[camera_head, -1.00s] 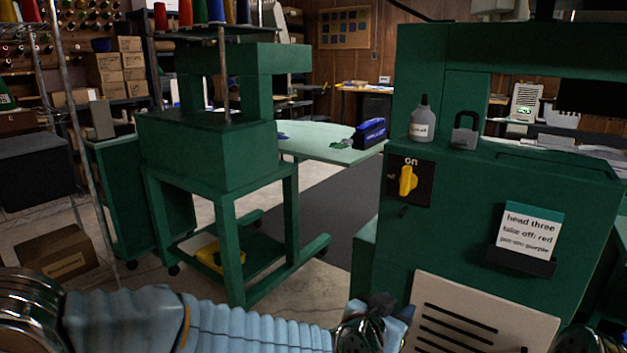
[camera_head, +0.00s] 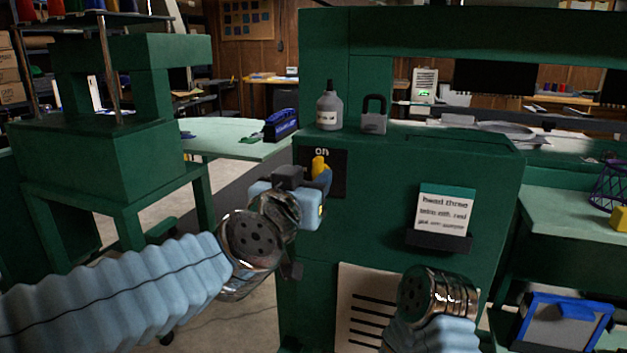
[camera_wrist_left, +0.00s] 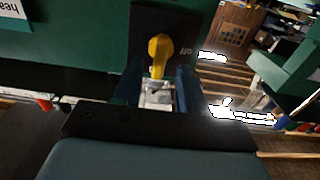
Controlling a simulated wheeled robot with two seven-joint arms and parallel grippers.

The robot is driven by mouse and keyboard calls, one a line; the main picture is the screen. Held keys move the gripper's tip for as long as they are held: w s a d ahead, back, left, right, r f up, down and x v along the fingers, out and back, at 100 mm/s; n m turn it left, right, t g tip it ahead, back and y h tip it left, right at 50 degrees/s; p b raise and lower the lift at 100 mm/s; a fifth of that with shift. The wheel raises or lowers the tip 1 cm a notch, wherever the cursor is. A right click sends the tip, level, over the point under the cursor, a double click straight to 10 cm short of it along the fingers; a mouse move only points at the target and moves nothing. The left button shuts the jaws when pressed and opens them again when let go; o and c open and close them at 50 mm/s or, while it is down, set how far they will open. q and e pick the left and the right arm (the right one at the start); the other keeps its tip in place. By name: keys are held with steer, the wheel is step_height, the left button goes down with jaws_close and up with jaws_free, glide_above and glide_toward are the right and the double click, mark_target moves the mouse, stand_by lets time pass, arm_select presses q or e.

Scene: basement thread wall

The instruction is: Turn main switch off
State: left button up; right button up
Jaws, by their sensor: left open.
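The main switch is a yellow rotary handle (camera_head: 320,168) on a black plate (camera_head: 338,180) marked "on" at the top, on the front of the green machine (camera_head: 370,235). In the head view my left gripper (camera_head: 312,192) is at the plate and hides its lower left part. In the left wrist view the yellow handle (camera_wrist_left: 158,55) shows just beyond and between the two open fingers. The word "off" shows on the plate's right side there. I cannot tell whether the fingers touch the handle. My right arm ends in a chrome joint low in the head view; its gripper does not show.
A grey bottle (camera_head: 329,106) and a grey padlock (camera_head: 374,116) stand on the machine's ledge above the switch. A note card (camera_head: 443,210) sits in a holder right of the switch. A slotted white panel (camera_head: 362,310) is below.

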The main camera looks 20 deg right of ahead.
mark_target(319, 172)
arm_select(q)
steer(key=shift+x, duration=1.4)
steer(key=c, duration=0.7)
